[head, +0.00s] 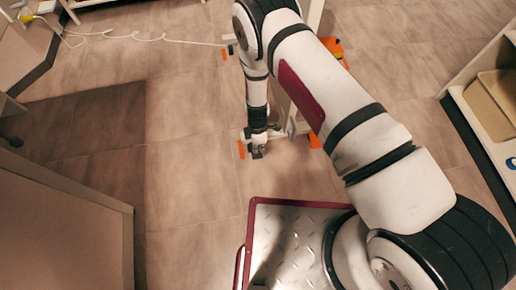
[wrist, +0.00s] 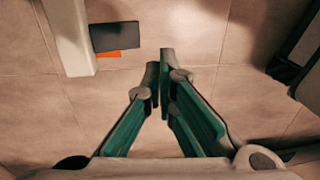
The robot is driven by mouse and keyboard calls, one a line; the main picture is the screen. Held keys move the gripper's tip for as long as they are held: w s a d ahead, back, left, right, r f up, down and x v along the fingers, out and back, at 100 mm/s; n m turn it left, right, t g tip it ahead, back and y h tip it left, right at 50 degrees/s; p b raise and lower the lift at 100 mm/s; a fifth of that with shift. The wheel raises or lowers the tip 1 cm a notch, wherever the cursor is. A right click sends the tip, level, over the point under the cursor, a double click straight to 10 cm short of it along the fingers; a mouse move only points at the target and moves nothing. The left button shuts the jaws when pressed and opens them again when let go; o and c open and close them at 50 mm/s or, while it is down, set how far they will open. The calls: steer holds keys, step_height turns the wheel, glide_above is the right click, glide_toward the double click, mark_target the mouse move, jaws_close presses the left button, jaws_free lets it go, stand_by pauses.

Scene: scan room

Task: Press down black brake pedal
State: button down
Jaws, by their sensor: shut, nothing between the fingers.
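The black brake pedal (wrist: 115,37) shows in the wrist view as a flat dark plate beside a white leg (wrist: 68,35), with an orange piece (wrist: 105,54) along its near edge. My gripper (wrist: 160,60) has its fingers together with nothing between them. In the wrist view the fingertips are to the right of the pedal and a little lower in the picture, apart from it. In the head view my gripper (head: 257,155) points down close to the floor, just right of an orange piece (head: 241,150). I cannot make out the black pedal clearly there.
More orange pieces (head: 224,53) sit around the pale frame's base, which my arm partly hides. A white cable (head: 130,37) lies on the floor at the upper left. A cabinet (head: 65,225) stands at left, and a shelf with a beige bin (head: 492,100) at right.

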steer(key=r, duration=0.1)
steer(key=s+r+p, duration=0.1)
steer(key=r, duration=0.1)
steer(key=shift+d+r, duration=0.1)
steer(key=shift+r, duration=0.2)
stand_by(0.4)
